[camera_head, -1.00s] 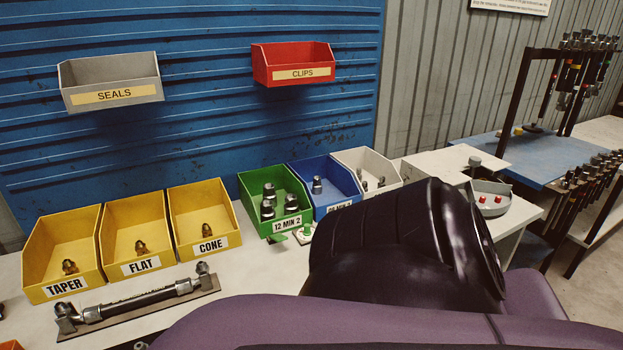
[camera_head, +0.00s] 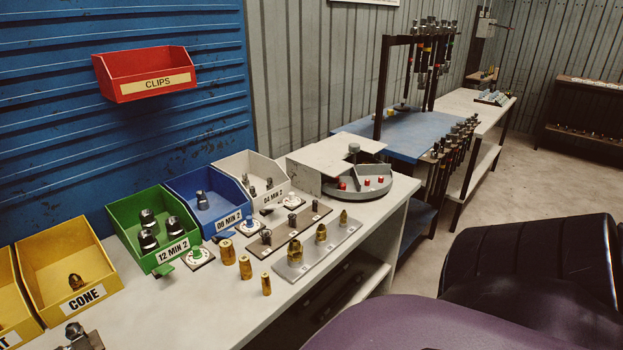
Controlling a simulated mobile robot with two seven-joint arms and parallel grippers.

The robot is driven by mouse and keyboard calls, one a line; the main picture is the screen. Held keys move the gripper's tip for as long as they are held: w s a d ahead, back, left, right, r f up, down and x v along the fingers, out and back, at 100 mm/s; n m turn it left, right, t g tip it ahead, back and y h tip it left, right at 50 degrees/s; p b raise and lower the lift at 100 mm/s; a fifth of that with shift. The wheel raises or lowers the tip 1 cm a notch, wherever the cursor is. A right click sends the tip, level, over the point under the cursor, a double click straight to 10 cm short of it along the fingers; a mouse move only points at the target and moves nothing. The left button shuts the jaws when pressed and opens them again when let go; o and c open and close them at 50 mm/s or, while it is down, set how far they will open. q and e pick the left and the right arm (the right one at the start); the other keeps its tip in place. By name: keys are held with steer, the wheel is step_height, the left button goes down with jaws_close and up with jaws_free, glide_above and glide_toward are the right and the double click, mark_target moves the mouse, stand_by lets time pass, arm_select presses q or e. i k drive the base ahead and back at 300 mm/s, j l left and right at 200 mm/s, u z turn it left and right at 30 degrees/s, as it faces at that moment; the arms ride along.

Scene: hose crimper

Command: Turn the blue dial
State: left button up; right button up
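The blue bin (camera_head: 213,220), labelled as a MIN 2 bin, stands on the bench between the green and white bins and holds metal fittings. A similar dial with a green knob (camera_head: 197,254) sits in front of the green bin (camera_head: 119,209). Another small dial (camera_head: 292,201) sits by the white bin (camera_head: 231,165). Neither gripper is in view; a black part of my arm and a purple part of me fill the lower right.
Brass fittings (camera_head: 245,267) stand on the bench (camera_head: 190,310) in front of the dials, with a metal plate of fittings (camera_head: 320,248) to their right. A round grey tray (camera_head: 372,187) with red parts lies further right. A red CLIPS bin (camera_head: 145,78) hangs above.

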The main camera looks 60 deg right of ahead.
mark_target(249, 224)
steer(key=z, duration=1.35)
steer(key=k+u, duration=0.2)
steer(key=i, duration=0.1)
